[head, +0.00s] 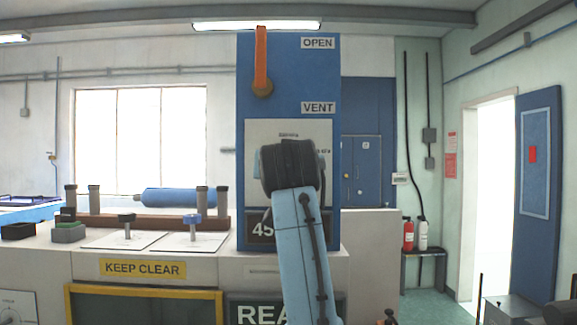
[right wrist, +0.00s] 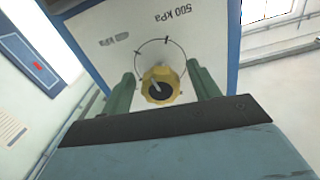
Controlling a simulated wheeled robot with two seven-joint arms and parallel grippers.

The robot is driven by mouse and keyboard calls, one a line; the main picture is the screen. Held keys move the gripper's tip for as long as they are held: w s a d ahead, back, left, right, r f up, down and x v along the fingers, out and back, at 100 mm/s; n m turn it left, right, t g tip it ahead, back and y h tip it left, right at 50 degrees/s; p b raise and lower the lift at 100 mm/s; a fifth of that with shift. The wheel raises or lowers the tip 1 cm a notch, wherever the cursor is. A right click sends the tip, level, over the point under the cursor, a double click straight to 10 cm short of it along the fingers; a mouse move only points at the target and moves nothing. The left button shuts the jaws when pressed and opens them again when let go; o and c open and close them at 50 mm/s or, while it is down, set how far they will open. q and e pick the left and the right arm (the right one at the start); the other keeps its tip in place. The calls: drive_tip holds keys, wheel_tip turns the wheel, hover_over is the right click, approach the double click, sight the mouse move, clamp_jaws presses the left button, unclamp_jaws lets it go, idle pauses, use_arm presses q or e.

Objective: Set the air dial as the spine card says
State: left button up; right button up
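The air dial is a yellow knob with a dark centre (right wrist: 160,86), on a white plate (right wrist: 100,40) with a dark arc, tick marks and "500 kPa" in the right wrist view. A second kPa label is too blurred to read. A pale mark shows on the knob. My right gripper (right wrist: 161,72) has its green fingers apart, one on each side of the knob, with visible gaps. In the head view my right arm hides the knob and most of the white plate (head: 262,132). I cannot make out a spine card. My left gripper is not in view.
The blue panel (head: 318,75) carries an orange lever (head: 261,65) and OPEN and VENT labels. Left of it, a bench with a KEEP CLEAR sign (head: 143,269) holds a blue roller (head: 180,198), posts and small knobs. Fire extinguishers (head: 408,234) and an open door stand right.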

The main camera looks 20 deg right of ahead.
drive_tip(key=shift+r, duration=0.1)
drive_tip(key=b+v, duration=0.3)
drive_tip(key=v, duration=1)
drive_tip(key=shift+s+b, duration=0.2)
drive_tip(key=shift+b, duration=0.2)
drive_tip(key=w+a+r+n+y+b, duration=0.2)
drive_tip(key=a+r+n+y+b, duration=0.15)
drive_tip(key=a, duration=0.25)
drive_tip(key=d+r+m+g+h+b, duration=0.2)
drive_tip(key=d+m+g+b, duration=0.15)
drive_tip(key=d, duration=0.35)
drive_tip(key=shift+g, duration=0.35)
drive_tip(key=p+x, duration=0.5)
drive_tip(key=x, duration=0.7)
drive_tip(key=shift+w+f, duration=0.15)
